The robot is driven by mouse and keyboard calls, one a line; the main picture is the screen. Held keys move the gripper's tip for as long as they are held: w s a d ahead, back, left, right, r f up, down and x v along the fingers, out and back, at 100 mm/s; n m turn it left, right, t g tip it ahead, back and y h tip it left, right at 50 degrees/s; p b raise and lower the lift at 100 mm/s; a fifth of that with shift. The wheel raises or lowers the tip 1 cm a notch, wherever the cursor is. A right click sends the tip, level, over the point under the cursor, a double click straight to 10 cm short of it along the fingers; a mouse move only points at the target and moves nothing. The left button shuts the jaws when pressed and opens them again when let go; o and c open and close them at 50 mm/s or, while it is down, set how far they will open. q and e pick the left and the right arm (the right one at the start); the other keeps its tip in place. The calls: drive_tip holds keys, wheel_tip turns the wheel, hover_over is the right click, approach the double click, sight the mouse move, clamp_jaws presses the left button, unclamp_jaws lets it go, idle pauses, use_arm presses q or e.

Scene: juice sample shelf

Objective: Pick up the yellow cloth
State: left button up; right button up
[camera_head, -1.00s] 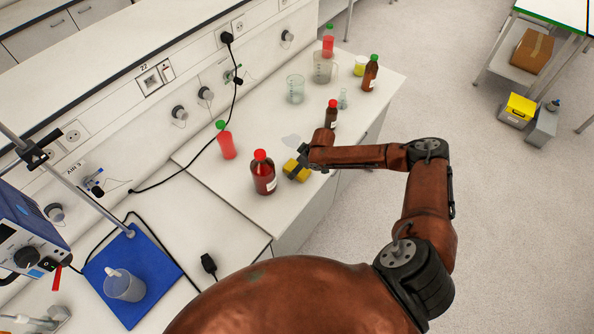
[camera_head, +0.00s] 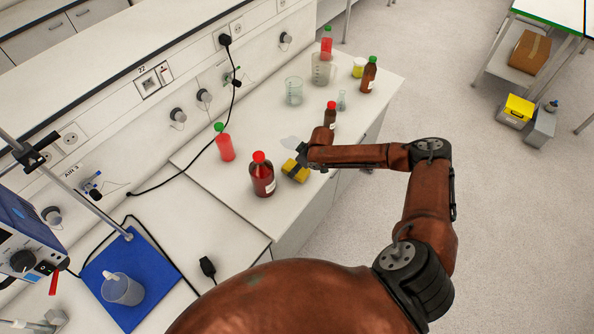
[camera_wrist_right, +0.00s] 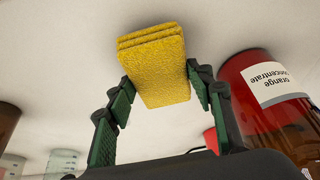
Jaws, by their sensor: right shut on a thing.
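The yellow cloth (camera_head: 295,172) is a thick folded block on the white bench, just right of the red-capped bottle of red liquid (camera_head: 263,175). In the right wrist view the cloth (camera_wrist_right: 153,62) shows as stacked layers between the two green-padded fingers. My right gripper (camera_wrist_right: 162,90) is shut on the cloth's near part, one finger on each side. In the head view my right gripper (camera_head: 302,160) is at the cloth, partly hidden by its wrist. I cannot tell any clear gap between the cloth and the bench. My left gripper is out of view.
A bottle labelled orange concentrate (camera_wrist_right: 272,100) stands close beside the fingers. A dark brown bottle (camera_head: 330,115) stands just behind my wrist. A green-capped red bottle (camera_head: 224,145), a beaker (camera_head: 293,92) and other glassware stand farther back. A blue mat (camera_head: 130,285) lies left.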

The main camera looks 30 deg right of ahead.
drive_tip(key=shift+r+b, duration=0.3)
drive_tip(key=shift+r, duration=0.55)
drive_tip(key=s+a+r+b, duration=0.2)
drive_tip(key=s+a+r, duration=0.4)
drive_tip(key=s+r, duration=0.4)
drive_tip(key=s, duration=0.2)
drive_tip(key=shift+s+a, duration=0.15)
drive_tip(key=shift+s, duration=0.15)
drive_tip(key=o, duration=0.5)
drive_tip(key=c, duration=0.4)
